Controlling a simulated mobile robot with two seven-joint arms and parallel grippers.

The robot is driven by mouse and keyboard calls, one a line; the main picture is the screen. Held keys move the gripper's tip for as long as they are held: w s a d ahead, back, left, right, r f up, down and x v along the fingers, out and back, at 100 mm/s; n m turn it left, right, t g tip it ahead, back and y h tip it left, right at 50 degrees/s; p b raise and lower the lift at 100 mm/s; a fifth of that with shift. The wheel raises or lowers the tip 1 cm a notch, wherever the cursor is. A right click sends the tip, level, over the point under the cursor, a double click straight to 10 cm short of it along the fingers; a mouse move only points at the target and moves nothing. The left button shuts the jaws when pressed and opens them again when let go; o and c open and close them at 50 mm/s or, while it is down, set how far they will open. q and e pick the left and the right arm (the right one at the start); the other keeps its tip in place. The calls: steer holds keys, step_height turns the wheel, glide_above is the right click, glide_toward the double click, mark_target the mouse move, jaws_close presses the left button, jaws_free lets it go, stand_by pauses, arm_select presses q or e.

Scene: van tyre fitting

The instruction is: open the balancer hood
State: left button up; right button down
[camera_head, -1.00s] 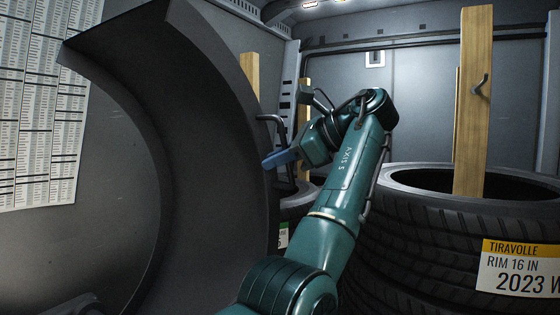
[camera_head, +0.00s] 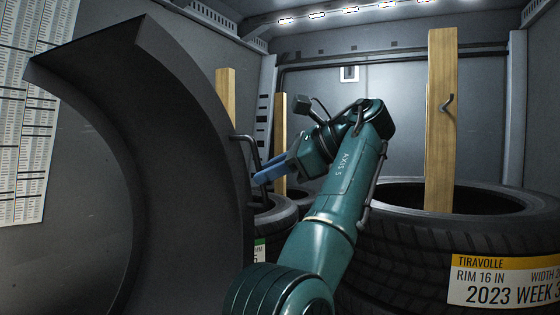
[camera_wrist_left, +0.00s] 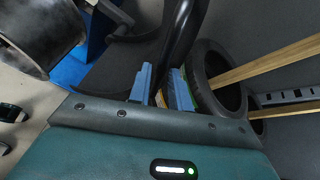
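The balancer hood (camera_head: 180,130) is the large dark grey curved shell filling the left of the head view. A thin dark bar handle (camera_head: 254,152) stands out from its right edge. My left gripper (camera_head: 262,176) reaches in from the right, its blue fingers at the handle. In the left wrist view my left gripper (camera_wrist_left: 161,88) has its two blue fingers apart, with a thick dark bar (camera_wrist_left: 181,40), seemingly the handle, running down toward the gap between them. I cannot tell whether the fingers touch it. My right gripper is not in view.
A large tyre (camera_head: 420,235) with a yellow and white label lies at the right, close to my left arm. A wooden post (camera_head: 440,120) rises at it. A smaller tyre (camera_head: 275,217) and further posts stand behind my arm. A printed chart (camera_head: 30,130) hangs at the left.

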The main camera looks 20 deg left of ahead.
arm_select(q)
steer(key=b+v, duration=0.1)
steer(key=v, duration=0.2)
steer(key=shift+d+r+b, duration=0.1)
steer(key=shift+d+b, duration=0.05)
steer(key=shift+b, duration=0.25)
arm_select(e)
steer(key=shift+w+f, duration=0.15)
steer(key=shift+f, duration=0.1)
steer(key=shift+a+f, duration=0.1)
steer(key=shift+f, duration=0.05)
